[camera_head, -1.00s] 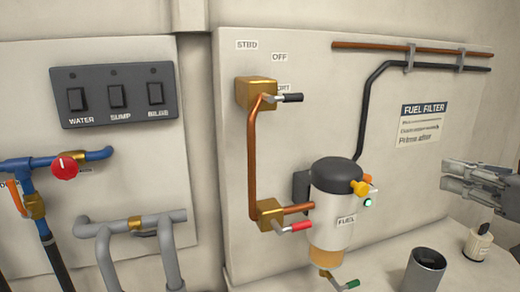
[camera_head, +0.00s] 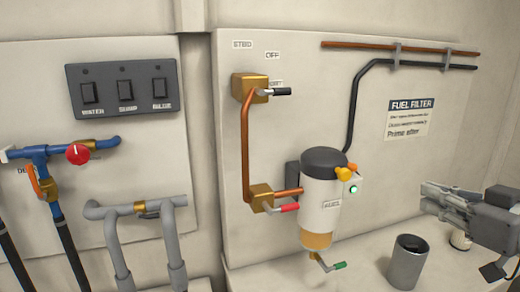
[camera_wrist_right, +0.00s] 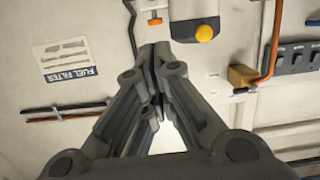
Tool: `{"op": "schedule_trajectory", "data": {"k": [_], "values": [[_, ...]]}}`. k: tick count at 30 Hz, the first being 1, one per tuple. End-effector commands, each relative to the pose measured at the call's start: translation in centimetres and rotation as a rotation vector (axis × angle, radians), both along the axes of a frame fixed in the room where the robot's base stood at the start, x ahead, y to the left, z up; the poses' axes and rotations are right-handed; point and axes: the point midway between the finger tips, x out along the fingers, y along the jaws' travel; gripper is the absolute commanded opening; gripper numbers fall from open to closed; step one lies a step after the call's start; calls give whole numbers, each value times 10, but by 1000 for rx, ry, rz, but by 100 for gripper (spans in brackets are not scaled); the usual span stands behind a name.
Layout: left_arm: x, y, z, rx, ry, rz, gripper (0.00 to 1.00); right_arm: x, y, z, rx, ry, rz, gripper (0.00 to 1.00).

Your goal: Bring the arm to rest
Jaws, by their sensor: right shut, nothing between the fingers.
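My right gripper (camera_head: 432,198) is at the right edge of the head view, in front of the wall panel and to the right of the fuel filter. Its fingers point left and are shut with nothing between them. The closed fingers also show in the right wrist view (camera_wrist_right: 152,60). The gripper touches nothing that I can see. My left gripper is not in view.
The white fuel filter (camera_head: 322,200) with a black top stands left of the gripper. A grey cup (camera_head: 405,265) stands on the ledge below, and a small bottle (camera_head: 460,240) is partly hidden behind my gripper. A switch panel (camera_head: 124,88) and pipes fill the left.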

Motion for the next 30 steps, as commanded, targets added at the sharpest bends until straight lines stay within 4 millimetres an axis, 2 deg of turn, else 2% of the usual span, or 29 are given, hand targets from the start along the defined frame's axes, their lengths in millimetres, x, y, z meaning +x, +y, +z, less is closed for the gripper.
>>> {"op": "schedule_trajectory", "data": {"k": [5,8,12,17,23,26,30], "values": [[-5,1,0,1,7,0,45,10,12,-37,-11,6,3,0],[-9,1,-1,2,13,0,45,15,20,-66,-21,14,-3,0],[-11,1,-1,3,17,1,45,18,31,-116,-44,40,-37,0],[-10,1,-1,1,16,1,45,11,40,-173,-74,99,-92,0],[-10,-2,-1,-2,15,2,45,-13,49,-245,-119,225,-172,0],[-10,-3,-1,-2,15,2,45,-33,52,-282,-146,315,-208,0],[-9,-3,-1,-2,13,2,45,-70,59,-331,-183,463,-248,0]]}}
